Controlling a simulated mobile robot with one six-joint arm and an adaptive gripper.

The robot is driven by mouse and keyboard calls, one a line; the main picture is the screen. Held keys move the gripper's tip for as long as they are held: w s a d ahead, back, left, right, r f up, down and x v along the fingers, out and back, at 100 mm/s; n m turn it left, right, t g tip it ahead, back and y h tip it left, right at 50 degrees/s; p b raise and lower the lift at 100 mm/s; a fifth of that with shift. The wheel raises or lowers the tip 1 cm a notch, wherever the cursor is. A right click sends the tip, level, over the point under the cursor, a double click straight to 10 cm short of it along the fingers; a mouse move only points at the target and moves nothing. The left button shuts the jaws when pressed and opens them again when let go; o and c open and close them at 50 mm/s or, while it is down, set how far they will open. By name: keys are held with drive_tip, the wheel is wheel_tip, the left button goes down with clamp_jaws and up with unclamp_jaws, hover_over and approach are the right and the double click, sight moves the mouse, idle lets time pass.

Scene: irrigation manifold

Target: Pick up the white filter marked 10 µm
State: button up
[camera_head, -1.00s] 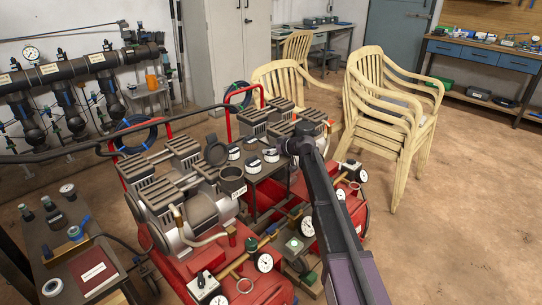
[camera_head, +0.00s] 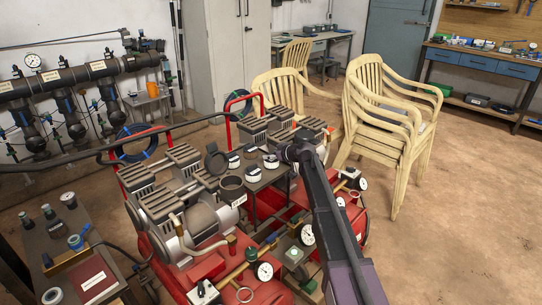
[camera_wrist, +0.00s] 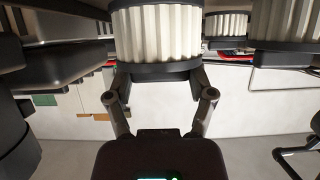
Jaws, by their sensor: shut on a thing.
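In the wrist view my gripper (camera_wrist: 159,76) is shut on a white pleated filter (camera_wrist: 157,35) with dark end caps; the fingers sit on either side of its lower cap. No 10 µm mark shows on the side I see. In the head view the end of my arm (camera_head: 288,154) is at the right edge of the small dark stand, beside a white filter with a dark top (camera_head: 271,162). Two more white filters, one to the left (camera_head: 233,161) and one in front (camera_head: 253,174), stand on it. Their marks are too small to read.
Another pleated filter (camera_wrist: 286,22) stands close on the right in the wrist view. Red compressors (camera_head: 190,220) with gauges and hoses crowd around the stand. Stacked cream chairs (camera_head: 385,120) stand behind to the right. The floor (camera_head: 460,210) at the right is clear.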

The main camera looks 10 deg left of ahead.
drive_tip(key=shift+r+p, duration=0.65)
drive_tip(key=shift+r, duration=0.25)
drive_tip(key=shift+s+r+p, duration=0.35)
drive_tip(key=shift+r+p, duration=0.25)
drive_tip(key=s+d+r+p, duration=0.1)
drive_tip(key=s+d, duration=0.1)
drive_tip(key=s, duration=1.3)
drive_tip(key=shift+s, duration=0.2)
